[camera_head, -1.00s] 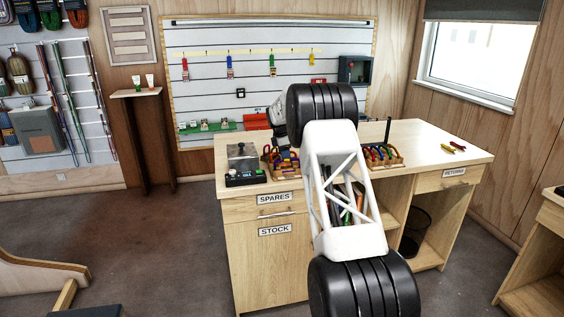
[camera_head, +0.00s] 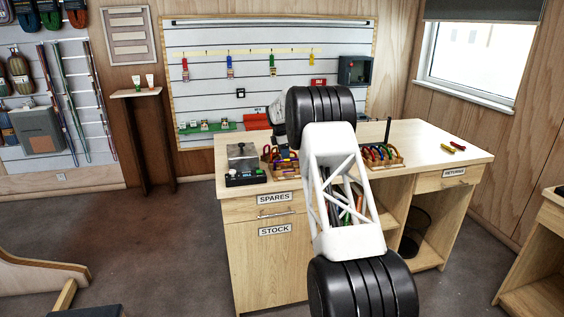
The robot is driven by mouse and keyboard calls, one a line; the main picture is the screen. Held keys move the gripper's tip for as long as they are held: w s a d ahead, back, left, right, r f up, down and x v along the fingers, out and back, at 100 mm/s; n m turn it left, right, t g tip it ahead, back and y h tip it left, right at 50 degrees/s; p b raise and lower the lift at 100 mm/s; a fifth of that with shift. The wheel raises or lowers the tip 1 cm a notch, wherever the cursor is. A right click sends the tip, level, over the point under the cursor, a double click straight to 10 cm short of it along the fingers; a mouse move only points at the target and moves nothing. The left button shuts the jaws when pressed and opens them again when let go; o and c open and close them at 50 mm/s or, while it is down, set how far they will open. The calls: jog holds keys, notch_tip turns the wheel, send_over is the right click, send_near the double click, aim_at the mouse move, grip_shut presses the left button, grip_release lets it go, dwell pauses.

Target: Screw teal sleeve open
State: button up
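My arm (camera_head: 343,180) rises through the middle of the view and reaches over the bench. My gripper's fingers are hidden behind the arm's dark upper joint; only a grey piece (camera_head: 277,108) of my wrist shows at its left. Two wooden racks of coloured carabiners stand on the bench: the left rack (camera_head: 285,166) is partly covered by my arm, and the right rack (camera_head: 383,156) stands just right of it. The carabiners are too small here to pick out a teal sleeve or tell whether one is open or closed.
A grey-and-black device (camera_head: 245,166) stands at the bench's left end. Yellow and red tools (camera_head: 454,147) lie on the right, with bare bench top (camera_head: 425,142) between them and the right rack. Slings (camera_head: 272,66) hang on the slatted wall behind. A bin (camera_head: 415,232) stands below.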

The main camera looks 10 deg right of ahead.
jog(key=shift+r, duration=1.25)
jog(key=shift+s, duration=0.1)
jog(key=shift+s, duration=0.65)
jog(key=shift+f, duration=0.2)
jog(key=shift+a+f, duration=0.1)
jog(key=shift+f, duration=1.15)
jog(key=shift+w, duration=0.75)
